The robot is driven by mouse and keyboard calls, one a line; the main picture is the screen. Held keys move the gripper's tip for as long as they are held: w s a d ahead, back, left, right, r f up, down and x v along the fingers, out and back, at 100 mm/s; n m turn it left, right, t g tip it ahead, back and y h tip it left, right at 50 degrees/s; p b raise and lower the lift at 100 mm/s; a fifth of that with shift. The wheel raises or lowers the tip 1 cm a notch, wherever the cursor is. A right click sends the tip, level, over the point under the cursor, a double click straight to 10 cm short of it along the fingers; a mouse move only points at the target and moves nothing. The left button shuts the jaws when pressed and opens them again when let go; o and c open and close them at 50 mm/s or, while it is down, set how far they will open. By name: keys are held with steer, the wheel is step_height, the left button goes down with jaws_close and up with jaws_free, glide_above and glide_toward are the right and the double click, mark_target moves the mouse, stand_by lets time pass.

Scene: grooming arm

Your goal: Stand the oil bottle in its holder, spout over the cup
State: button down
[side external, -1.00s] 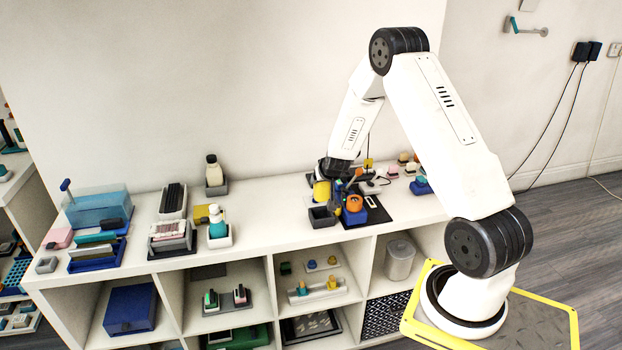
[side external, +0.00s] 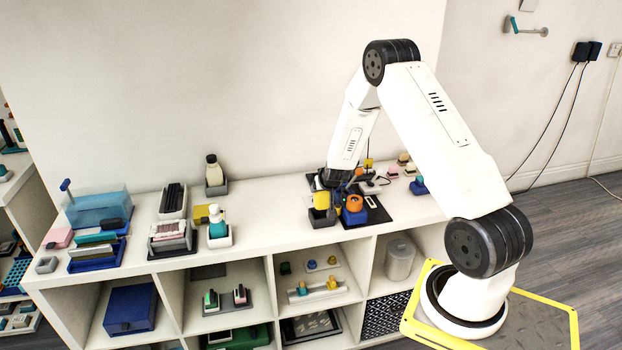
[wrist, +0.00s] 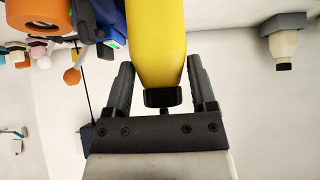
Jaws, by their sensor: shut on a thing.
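My gripper (wrist: 160,72) is shut on the yellow bottle (wrist: 156,38), which I take to be the oil bottle. In the wrist view its black cap lies between the dark fingers. In the side view the yellow bottle (side external: 321,201) is upright at the dark grey square holder (side external: 322,218). Its lower end meets the holder's top in the picture; I cannot tell how deep it sits. My gripper (side external: 326,184) is small and partly hidden there. I cannot make out the spout or identify the cup.
An orange ring (side external: 354,203) sits on a blue block (side external: 371,211) just right of the holder; the ring is at upper left in the wrist view (wrist: 45,22). A cream bottle (side external: 213,172) stands at the back.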

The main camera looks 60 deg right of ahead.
mark_target(324, 203)
steer(key=shift+f, duration=2.9)
steer(key=shift+f, duration=0.3)
jaws_free()
steer(key=shift+v, duration=3.85)
steer(key=w+a+r+n+y, duration=0.1)
steer(key=a+r+n+y, duration=0.3)
steer(key=a, duration=0.6)
steer(key=s+a+r+n+g, duration=0.1)
steer(key=s+a+r, duration=0.2)
steer(key=a, duration=0.3)
steer(key=s+a+r+n+g+y, duration=0.1)
steer(key=s+a+r+n, duration=0.1)
steer(key=s+a, duration=0.3)
steer(key=s+a+r+n+g+y, duration=0.1)
steer(key=s+a+r, duration=0.3)
steer(key=a, duration=0.4)
steer(key=shift+s+r+n, duration=0.25)
steer(key=shift+s+n, duration=0.1)
steer(key=shift+n, duration=0.15)
